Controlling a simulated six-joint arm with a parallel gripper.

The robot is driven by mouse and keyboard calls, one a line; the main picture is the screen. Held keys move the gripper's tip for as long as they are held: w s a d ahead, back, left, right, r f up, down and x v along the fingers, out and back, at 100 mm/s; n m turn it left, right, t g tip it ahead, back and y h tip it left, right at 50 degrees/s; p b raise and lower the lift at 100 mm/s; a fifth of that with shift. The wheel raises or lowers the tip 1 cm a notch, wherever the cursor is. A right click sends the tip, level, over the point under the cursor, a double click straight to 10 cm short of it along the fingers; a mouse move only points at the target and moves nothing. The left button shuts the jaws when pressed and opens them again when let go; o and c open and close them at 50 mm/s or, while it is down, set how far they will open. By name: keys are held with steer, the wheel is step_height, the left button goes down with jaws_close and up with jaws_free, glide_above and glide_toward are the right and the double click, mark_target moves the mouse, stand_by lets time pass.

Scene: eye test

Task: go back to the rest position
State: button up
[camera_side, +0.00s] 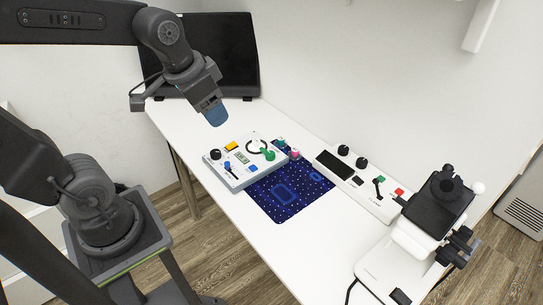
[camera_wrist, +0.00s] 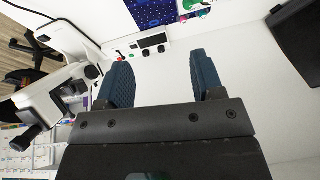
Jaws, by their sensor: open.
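My gripper (camera_side: 216,115) hangs from my arm above the far left part of the white table in the side view, clear of everything below it. In the wrist view its two blue fingers (camera_wrist: 160,78) stand wide apart with nothing between them but bare white surface. The gripper is open and empty.
A control panel (camera_side: 243,178) with knobs and switches sits on the blue patterned mat (camera_side: 287,205). A long white panel (camera_side: 375,195) lies to its right. A microscope-like device (camera_side: 425,225) stands at the front right. A dark monitor (camera_side: 222,50) stands at the back.

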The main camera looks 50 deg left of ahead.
steer(key=s+d+r+n+t, duration=0.1)
steer(key=s+d, duration=0.3)
steer(key=s, duration=0.1)
steer(key=shift+s+r+h, duration=0.15)
steer(key=shift+s+h, duration=0.05)
steer(key=shift+h, duration=0.1)
stand_by(1.1)
